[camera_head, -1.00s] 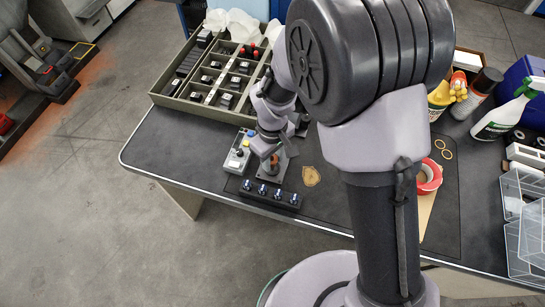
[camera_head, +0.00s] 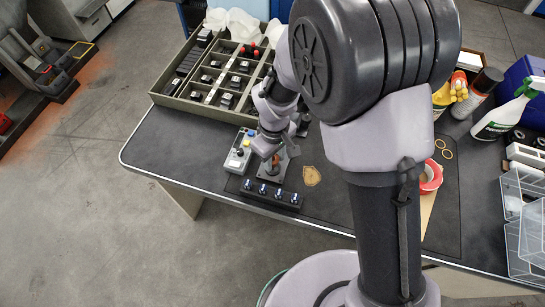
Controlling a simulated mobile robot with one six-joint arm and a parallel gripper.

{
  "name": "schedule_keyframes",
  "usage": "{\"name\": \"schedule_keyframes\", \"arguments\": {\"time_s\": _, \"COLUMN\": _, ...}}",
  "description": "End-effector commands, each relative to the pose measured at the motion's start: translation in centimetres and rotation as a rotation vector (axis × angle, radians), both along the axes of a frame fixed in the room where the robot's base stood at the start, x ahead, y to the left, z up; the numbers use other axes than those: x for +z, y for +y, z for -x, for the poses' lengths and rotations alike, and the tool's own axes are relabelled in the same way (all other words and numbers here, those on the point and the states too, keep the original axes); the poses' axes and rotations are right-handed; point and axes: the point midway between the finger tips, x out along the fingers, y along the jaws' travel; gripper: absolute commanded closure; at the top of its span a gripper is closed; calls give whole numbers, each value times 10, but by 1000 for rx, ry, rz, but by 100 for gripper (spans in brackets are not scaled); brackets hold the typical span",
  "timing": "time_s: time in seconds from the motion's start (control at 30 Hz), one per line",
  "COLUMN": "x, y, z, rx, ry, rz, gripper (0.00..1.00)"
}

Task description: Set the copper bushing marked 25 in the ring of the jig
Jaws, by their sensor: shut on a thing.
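My gripper (camera_head: 269,154) points down over a small grey plate, the jig (camera_head: 268,171), near the front edge of the bench. It is shut on a small copper-coloured piece, the copper bushing (camera_head: 275,160), which shows just at the fingers, over the plate. Its mark is too small to read. The jig's ring is hidden or too small to make out, so I cannot tell whether the bushing touches it or is inside it.
A control box with buttons (camera_head: 238,155) stands close left of the jig. A black strip with several blue-topped knobs (camera_head: 272,194) lies in front. A compartment tray (camera_head: 176,103) is behind. A tan badge-shaped piece (camera_head: 311,176) lies to the right. The left bench corner is clear.

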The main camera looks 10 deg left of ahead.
Motion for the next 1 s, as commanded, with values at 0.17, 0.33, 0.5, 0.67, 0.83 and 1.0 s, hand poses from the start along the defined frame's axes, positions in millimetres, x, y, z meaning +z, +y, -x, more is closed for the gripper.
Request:
{"name": "schedule_keyframes", "arguments": {"time_s": 0.17, "x": -7, "y": -6, "z": 6, "rx": -7, "ry": 21, "rz": 14, "gripper": 100}}
{"name": "schedule_keyframes", "arguments": {"time_s": 0.33, "x": -7, "y": -6, "z": 6, "rx": -7, "ry": 21, "rz": 14, "gripper": 63}}
{"name": "schedule_keyframes", "arguments": {"time_s": 0.5, "x": -7, "y": -6, "z": 6, "rx": -7, "ry": 21, "rz": 14, "gripper": 42}}
{"name": "schedule_keyframes", "arguments": {"time_s": 0.67, "x": -7, "y": -6, "z": 6, "rx": -7, "ry": 20, "rz": 15, "gripper": 42}}
{"name": "schedule_keyframes", "arguments": {"time_s": 0.83, "x": -7, "y": -7, "z": 6, "rx": -7, "ry": 19, "rz": 14, "gripper": 42}}
{"name": "schedule_keyframes", "arguments": {"time_s": 1.0, "x": 12, "y": -5, "z": 5, "rx": -6, "ry": 16, "rz": 11, "gripper": 42}}
